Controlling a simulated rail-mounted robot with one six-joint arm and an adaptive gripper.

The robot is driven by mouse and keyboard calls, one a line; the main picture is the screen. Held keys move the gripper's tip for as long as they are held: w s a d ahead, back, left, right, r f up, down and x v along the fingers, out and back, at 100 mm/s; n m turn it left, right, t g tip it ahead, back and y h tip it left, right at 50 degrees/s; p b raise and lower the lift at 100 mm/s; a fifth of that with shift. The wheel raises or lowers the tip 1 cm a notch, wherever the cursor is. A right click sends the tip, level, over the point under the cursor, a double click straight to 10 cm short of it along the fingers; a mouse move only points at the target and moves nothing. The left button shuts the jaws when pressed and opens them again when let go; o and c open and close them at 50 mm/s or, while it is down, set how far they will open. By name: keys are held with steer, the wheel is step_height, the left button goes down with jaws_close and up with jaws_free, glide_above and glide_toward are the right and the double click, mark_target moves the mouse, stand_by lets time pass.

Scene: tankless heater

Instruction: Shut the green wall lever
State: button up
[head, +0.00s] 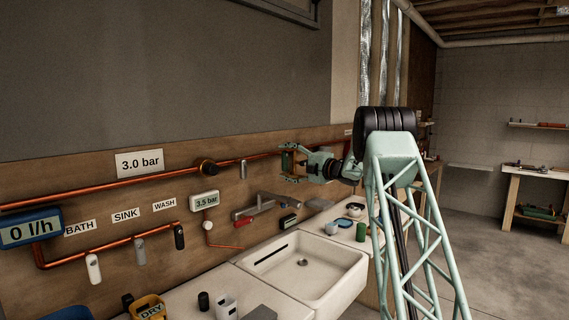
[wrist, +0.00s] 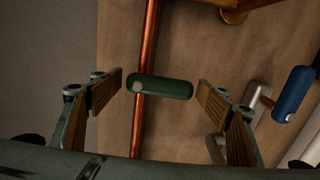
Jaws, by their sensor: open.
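The green wall lever (wrist: 165,88) shows in the wrist view as a rounded green handle with a pale round pivot at its left end. It lies crosswise over a copper pipe (wrist: 147,125). My gripper (wrist: 162,90) is open, with one wood-toned finger pad on each side of the lever. A gap shows between the lever and each pad, so neither looks to touch it. In the head view my gripper (head: 291,163) is at the wall pipe, above and behind the sink. I cannot make out the green lever clearly there.
A blue handle (wrist: 294,94) and a pale grey handle (wrist: 259,96) are right of the gripper in the wrist view. In the head view, a white sink (head: 300,263) stands below. White, grey and black handles hang from the lower copper pipe (head: 110,245) at left.

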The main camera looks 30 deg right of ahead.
steer(key=shift+s, duration=0.1)
steer(key=v, duration=1.1)
steer(key=shift+s+d, duration=0.2)
steer(key=shift+s, duration=0.15)
stand_by(0.5)
